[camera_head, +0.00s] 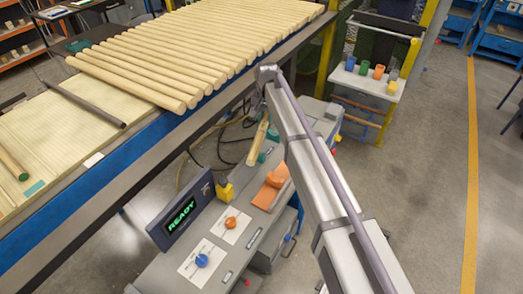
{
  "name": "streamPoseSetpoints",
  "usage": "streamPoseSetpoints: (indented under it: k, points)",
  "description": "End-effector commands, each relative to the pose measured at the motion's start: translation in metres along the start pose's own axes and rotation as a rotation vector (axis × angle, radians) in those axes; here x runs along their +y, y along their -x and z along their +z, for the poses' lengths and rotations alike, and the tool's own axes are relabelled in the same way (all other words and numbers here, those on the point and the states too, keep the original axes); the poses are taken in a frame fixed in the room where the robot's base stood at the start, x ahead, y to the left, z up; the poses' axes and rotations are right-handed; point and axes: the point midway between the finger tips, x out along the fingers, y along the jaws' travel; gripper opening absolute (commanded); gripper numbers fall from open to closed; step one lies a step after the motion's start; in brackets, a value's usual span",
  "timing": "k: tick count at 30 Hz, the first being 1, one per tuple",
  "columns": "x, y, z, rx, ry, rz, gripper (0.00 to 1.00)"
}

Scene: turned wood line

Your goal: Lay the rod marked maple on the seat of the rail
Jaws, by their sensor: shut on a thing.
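My gripper (261,104) is at the end of my arm, above the grey machine cabinet, and is largely hidden by the arm's end link. It is shut on a short-looking pale wooden rod (258,142), which slants down toward the cabinet. I can read no maple mark on it. Several pale rods (180,60) lie side by side on the table at upper left; their marks are not readable. On the cabinet are a yellow block (224,191) and an orange piece (272,189). I cannot tell which part is the rail's seat.
A dark rod (87,104) and a green-ended rod (12,165) lie on the slatted table. A small stand (368,83) with coloured cups is behind. The floor at right is clear.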

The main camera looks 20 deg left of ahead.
Motion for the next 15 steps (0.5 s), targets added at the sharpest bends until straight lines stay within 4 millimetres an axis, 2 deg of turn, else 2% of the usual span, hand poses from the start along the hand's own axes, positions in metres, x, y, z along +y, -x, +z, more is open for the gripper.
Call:
streamPoseSetpoints:
  k: [1,4,10,15]
  points:
    - [0.0,0.0,0.0,0.0,-0.099,0.0,0.0]
    - [0.0,0.0,0.0,0.0,-0.252,0.0,0.0]
    - [0.0,-0.004,0.0,0.0,-0.32,0.0,0.0]
    - [0.0,-0.046,0.0,0.0,-0.318,0.0,0.0]
